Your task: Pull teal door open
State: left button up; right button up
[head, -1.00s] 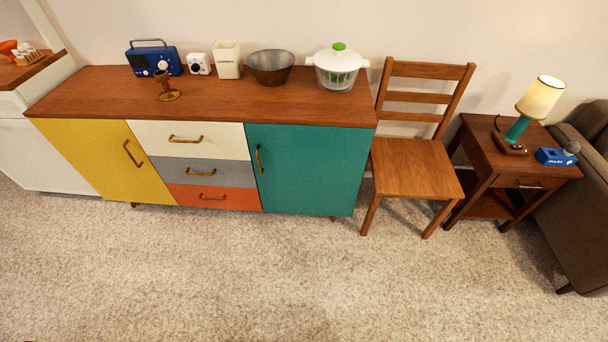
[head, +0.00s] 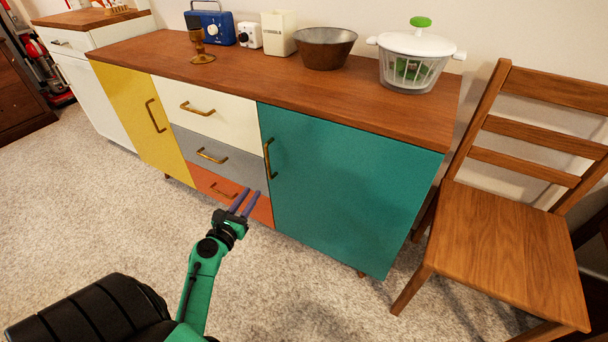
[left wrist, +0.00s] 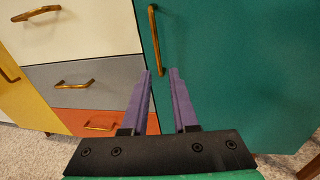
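The teal door (head: 345,190) is the right-hand front of the wooden cabinet and is shut. Its brass handle (head: 269,159) is upright near the door's left edge. In the left wrist view the teal door (left wrist: 235,70) fills the right side and the handle (left wrist: 154,38) stands just beyond the fingertips. My left gripper (head: 250,200) has purple fingers and is in front of the orange drawer, below and apart from the handle. The left wrist view shows the fingers (left wrist: 160,72) apart with nothing between them. My right gripper is not in view.
A wooden chair (head: 505,245) stands to the right of the teal door. A salad spinner (head: 415,55), metal bowl (head: 325,48) and other items stand on the cabinet top (head: 300,88). Yellow door (head: 130,110) and drawers are on the left. Carpet in front is free.

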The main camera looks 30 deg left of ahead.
pick_arm(q)
jog(key=r, duration=0.1)
send_over(270, 176)
jog(key=shift+w+a+r+n, duration=0.1)
jog(key=shift+w+a+n, duration=0.15)
jog(key=shift+n, duration=0.05)
grip_shut()
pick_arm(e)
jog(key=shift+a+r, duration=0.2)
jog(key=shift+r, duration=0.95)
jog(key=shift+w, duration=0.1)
